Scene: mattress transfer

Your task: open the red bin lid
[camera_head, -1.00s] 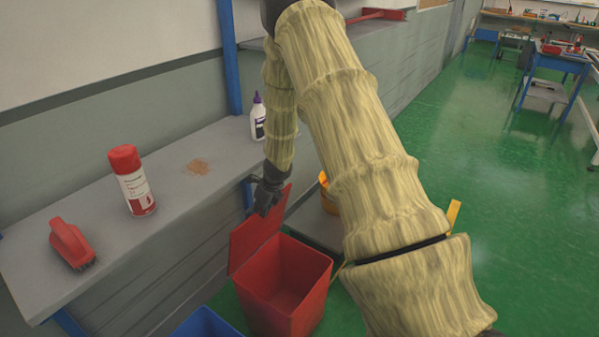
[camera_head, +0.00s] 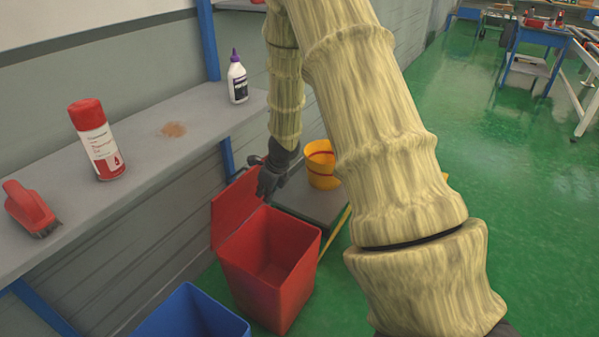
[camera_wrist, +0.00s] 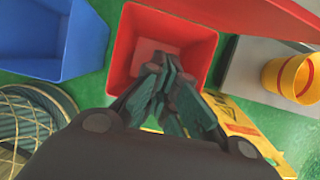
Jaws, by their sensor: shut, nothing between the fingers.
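The red bin (camera_head: 274,262) stands on the green floor with its lid (camera_head: 235,212) raised on the side toward the bench, so the bin's inside shows. In the wrist view the red bin (camera_wrist: 207,62) lies below my fingers, and the red lid (camera_wrist: 262,14) shows at the top right. My gripper (camera_head: 266,190) is shut and empty. It hangs just above the bin's back rim, close to the raised lid in the head view; I cannot tell whether it touches the lid. In the wrist view my gripper (camera_wrist: 178,92) covers part of the bin opening.
A blue bin (camera_head: 192,312) stands beside the red one. A yellow bucket (camera_head: 320,166) sits on a grey platform (camera_head: 306,200) behind. The grey bench (camera_head: 150,165) holds a red-capped can (camera_head: 98,142), a red brush (camera_head: 30,208) and a white bottle (camera_head: 237,82). Open green floor lies right.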

